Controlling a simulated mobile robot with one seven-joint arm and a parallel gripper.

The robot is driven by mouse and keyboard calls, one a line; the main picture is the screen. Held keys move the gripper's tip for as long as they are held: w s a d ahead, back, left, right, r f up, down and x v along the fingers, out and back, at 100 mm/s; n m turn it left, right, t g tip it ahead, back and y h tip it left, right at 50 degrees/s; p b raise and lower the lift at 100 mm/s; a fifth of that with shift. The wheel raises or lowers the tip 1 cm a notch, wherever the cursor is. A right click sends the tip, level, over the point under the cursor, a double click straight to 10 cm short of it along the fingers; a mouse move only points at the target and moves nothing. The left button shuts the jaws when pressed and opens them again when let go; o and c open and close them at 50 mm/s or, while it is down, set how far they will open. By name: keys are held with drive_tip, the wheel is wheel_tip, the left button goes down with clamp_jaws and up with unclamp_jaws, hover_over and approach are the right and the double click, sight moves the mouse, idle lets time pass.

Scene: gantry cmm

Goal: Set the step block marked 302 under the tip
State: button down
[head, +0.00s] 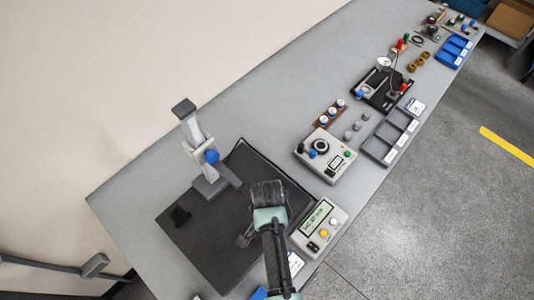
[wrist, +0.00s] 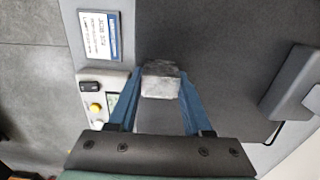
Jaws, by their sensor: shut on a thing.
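My gripper (wrist: 160,74) is shut on a small grey metal block (wrist: 161,86), held between its two blue fingers. No marking can be read on the block. In the head view the block (head: 244,238) shows as a small grey shape beside my wrist, over the front part of a dark mat (head: 205,255). I cannot tell whether it touches the mat. The measuring stand (head: 196,130), with a blue knob (head: 211,156), rises from the mat behind and left of my gripper. Its tip cannot be made out. A grey part (wrist: 292,85) stands right of the block in the wrist view.
A readout box (head: 318,228) with coloured buttons stands right of my gripper, beside a label card (wrist: 101,36). A control box (head: 325,155) and a grey tray (head: 388,135) lie farther along the bench.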

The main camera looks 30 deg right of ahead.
unclamp_jaws()
idle(0.4)
wheel_tip(320, 180, up, 7)
drive_tip(key=p, duration=0.7)
idle(0.3)
idle(0.5)
